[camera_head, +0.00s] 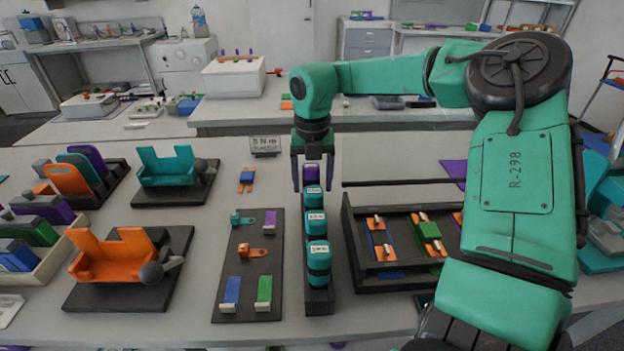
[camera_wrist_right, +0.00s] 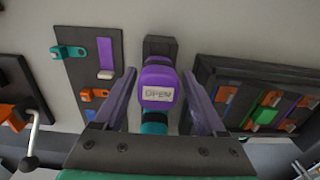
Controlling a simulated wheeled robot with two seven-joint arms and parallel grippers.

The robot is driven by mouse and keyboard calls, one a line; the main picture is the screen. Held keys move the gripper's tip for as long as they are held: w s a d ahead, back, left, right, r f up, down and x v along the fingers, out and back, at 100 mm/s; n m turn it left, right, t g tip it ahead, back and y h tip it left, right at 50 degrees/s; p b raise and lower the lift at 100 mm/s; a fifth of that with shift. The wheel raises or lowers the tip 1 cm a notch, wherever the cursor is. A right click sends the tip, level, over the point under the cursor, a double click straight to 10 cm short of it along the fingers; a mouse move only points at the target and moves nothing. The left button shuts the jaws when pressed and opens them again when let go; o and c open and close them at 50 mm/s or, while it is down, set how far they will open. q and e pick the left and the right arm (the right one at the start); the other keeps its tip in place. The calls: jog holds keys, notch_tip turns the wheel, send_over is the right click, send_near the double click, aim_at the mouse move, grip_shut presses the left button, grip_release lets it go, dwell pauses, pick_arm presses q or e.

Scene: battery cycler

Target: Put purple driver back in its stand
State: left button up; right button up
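The purple driver (camera_wrist_right: 160,78) has a label reading OPEN on its top. In the head view it shows as a small purple shape (camera_head: 312,174) at the far end of the dark stand (camera_head: 320,298), behind several teal drivers (camera_head: 318,256). I cannot tell whether it is fully seated. My right gripper (camera_head: 312,186) points down over that end. Its two fingers stand on either side of the driver, with narrow gaps showing in the wrist view, so it looks open. A teal driver (camera_wrist_right: 154,128) is partly hidden below the purple one. My left gripper is not in view.
A dark board (camera_head: 247,262) with small coloured parts lies left of the stand. A dark tray (camera_head: 352,232) with orange and green parts stands close on the right. An orange fixture with a lever (camera_head: 118,258) is farther left. A small sign (camera_head: 265,146) stands behind.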

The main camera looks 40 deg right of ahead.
jog(key=shift+s+a+r, duration=0.2)
jog(key=shift+s+r, duration=0.05)
jog(key=shift+r, duration=0.1)
jog(key=r, duration=1.1)
jog(key=shift+w+r, duration=0.2)
jog(key=shift+r, duration=0.1)
jog(key=shift+d, duration=0.1)
